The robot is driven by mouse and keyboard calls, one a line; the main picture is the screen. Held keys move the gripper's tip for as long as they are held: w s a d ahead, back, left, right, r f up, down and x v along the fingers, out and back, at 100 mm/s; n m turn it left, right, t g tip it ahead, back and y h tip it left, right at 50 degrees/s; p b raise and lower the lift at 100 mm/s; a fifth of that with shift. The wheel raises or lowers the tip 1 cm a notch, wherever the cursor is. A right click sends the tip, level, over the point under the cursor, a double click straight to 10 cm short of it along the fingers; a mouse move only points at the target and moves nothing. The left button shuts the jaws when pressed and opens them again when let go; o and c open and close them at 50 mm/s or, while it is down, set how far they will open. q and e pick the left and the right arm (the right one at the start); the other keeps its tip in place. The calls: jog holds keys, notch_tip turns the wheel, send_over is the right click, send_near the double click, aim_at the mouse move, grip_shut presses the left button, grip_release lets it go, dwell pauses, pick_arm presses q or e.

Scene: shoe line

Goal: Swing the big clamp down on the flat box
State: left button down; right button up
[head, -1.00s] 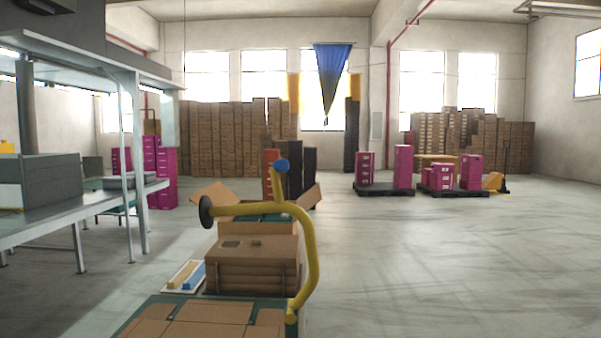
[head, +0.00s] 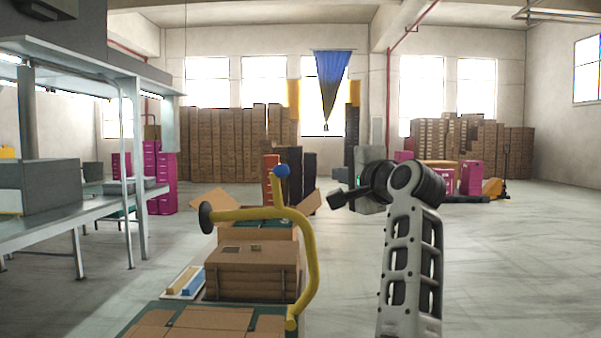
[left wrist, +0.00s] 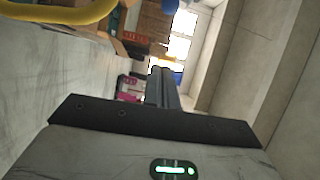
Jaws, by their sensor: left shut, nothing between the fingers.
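The big clamp (head: 312,262) is a thick yellow bent bar that rises from low right and reaches left above the flat box. It carries a black round pad (head: 206,217) at its left end and a blue ball (head: 281,172) on an upright stem. The flat brown cardboard box (head: 252,258) lies below the bar. My left gripper (left wrist: 163,88) is shut and empty in the left wrist view, with the yellow bar at that view's upper left. In the head view it is right of the clamp and apart from it; its fingers are hidden there. My right gripper is out of view.
Brown cardboard (head: 210,320) lies on a green surface in front. A white tray (head: 183,282) with a yellow and a blue bar lies left of the box. A grey workbench (head: 75,208) stands at left. The floor at right is open.

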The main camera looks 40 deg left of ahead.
pick_arm(q)
jog(key=w+a+p, duration=0.1)
jog(key=a+p, duration=0.3)
jog(key=a, duration=0.7)
jog(key=shift+a+f, duration=0.15)
jog(key=shift+a, duration=0.15)
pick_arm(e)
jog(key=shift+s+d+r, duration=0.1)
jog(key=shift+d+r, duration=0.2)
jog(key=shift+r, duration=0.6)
pick_arm(q)
jog(key=shift+a, duration=0.15)
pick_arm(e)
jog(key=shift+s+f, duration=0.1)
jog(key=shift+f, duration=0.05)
